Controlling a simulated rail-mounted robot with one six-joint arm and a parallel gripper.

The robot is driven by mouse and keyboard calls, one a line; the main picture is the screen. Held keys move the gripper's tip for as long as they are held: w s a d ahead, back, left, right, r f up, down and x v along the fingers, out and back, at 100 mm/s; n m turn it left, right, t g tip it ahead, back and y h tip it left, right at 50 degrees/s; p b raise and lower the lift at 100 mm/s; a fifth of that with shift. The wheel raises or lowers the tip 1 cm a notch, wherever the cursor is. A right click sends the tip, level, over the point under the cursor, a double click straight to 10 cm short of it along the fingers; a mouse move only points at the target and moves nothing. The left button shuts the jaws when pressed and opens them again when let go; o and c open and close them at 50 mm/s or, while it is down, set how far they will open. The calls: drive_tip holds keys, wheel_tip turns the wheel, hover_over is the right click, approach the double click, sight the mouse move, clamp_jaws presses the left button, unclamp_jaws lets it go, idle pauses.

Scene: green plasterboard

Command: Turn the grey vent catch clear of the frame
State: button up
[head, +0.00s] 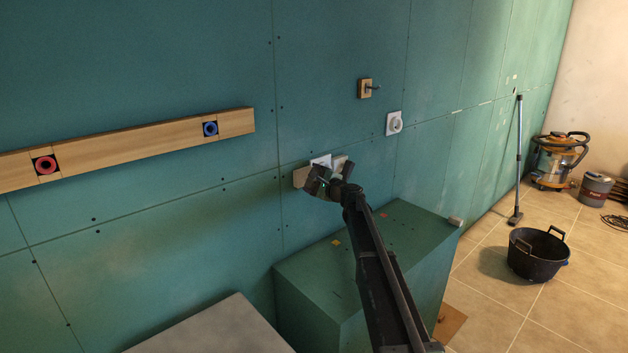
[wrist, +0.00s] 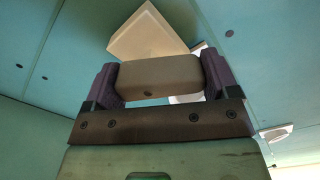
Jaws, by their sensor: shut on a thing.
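My gripper (head: 333,176) is at the wall, in front of a small pale wooden and white fitting. In the wrist view my gripper (wrist: 160,80) has its two purple-padded fingers on either end of the grey catch (wrist: 158,72), a rounded bar with a small dark hole, and is shut on it. Behind the catch a cream, square-cornered block (wrist: 148,30) shows, set at an angle to it. White parts show beside and below the catch. In the head view my gripper hides the catch, and its contact with the frame cannot be told.
Right of the fitting are a white socket (head: 394,123) and a hook on a wooden block (head: 365,89). A wooden rail (head: 120,148) with red and blue rings is at left. A green box (head: 300,285) stands below the arm. A black tub (head: 538,255) is on the floor.

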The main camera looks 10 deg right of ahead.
idle(0.4)
drive_tip(key=o, duration=0.8)
drive_tip(key=v, duration=1)
drive_tip(key=shift+s+d, duration=0.2)
drive_tip(key=shift+s, duration=0.15)
drive_tip(key=s+a+f+n+g+h, duration=0.1)
drive_tip(key=s+a+f+n+g, duration=0.2)
drive_tip(key=s+f+n+g, duration=0.45)
drive_tip(key=s+a+f+n+g, duration=0.2)
drive_tip(key=s+a+f+n, duration=0.15)
drive_tip(key=s, duration=0.65)
drive_tip(key=s+f+n+g+h, duration=0.2)
drive_tip(key=s+h, duration=0.1)
drive_tip(key=s, duration=0.5)
drive_tip(key=s+d+f+n+g+h, duration=0.1)
drive_tip(key=s+f+n+h, duration=0.1)
drive_tip(key=s, duration=0.7)
drive_tip(key=s+f+n+g+h, duration=0.2)
drive_tip(key=s+h, duration=0.1)
drive_tip(key=s, duration=0.6)
drive_tip(key=shift+s+d+f+g+h, duration=0.15)
drive_tip(key=shift+s+d+g+h, duration=0.05)
drive_tip(key=shift+g+h, duration=0.15)
